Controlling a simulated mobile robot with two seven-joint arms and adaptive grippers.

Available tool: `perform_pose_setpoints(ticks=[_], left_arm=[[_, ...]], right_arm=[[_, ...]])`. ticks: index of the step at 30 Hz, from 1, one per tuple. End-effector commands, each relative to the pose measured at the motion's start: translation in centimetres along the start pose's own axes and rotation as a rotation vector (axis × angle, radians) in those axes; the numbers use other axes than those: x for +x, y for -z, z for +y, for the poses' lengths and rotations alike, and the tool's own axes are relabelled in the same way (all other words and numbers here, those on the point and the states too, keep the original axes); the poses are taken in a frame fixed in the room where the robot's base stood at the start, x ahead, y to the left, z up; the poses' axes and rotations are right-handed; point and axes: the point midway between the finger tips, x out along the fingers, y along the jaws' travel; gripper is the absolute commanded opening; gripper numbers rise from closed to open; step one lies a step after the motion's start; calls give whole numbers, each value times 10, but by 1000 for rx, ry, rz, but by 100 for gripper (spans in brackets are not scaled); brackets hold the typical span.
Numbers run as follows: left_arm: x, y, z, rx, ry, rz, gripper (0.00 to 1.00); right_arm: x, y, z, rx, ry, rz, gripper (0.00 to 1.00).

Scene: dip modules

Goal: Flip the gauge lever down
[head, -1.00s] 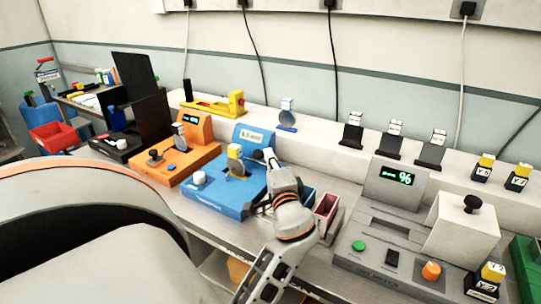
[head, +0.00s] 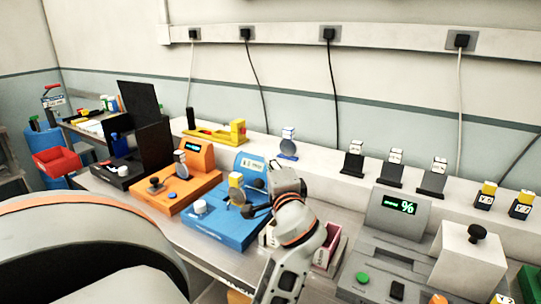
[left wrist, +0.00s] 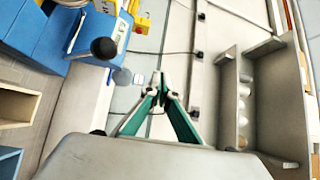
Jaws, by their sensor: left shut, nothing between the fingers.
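The blue gauge (head: 219,226) stands on the bench at the centre of the head view, with a panel at its back and a yellow-topped block on it. In the left wrist view its blue side (left wrist: 35,32) is at upper left, with a pale lever (left wrist: 76,31) and a dark round knob (left wrist: 104,48). My left gripper (left wrist: 158,84) is shut and empty, its green-sided fingers together to the right of the knob and apart from it in that view. In the head view my left gripper (head: 286,180) is at the gauge's right side and hides part of it. My right gripper is out of view.
An orange device (head: 178,194) stands left of the gauge. A pink bin (head: 330,250) is just right of my arm, and a grey meter (head: 385,245) with a green display lies further right. A raised ledge (head: 330,175) runs behind, holding small stands and blocks.

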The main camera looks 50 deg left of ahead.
Motion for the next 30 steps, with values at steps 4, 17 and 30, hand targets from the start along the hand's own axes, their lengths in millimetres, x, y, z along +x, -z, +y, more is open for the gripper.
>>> perform_pose_setpoints(ticks=[4, 17, 30], left_arm=[[1, 2, -15, -3, -1, 0, 0], [2, 3, -20, 0, -1, 2, 0], [2, 3, -19, 0, -1, 2, 0]], right_arm=[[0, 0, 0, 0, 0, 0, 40], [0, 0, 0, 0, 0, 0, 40], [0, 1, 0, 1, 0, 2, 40]])
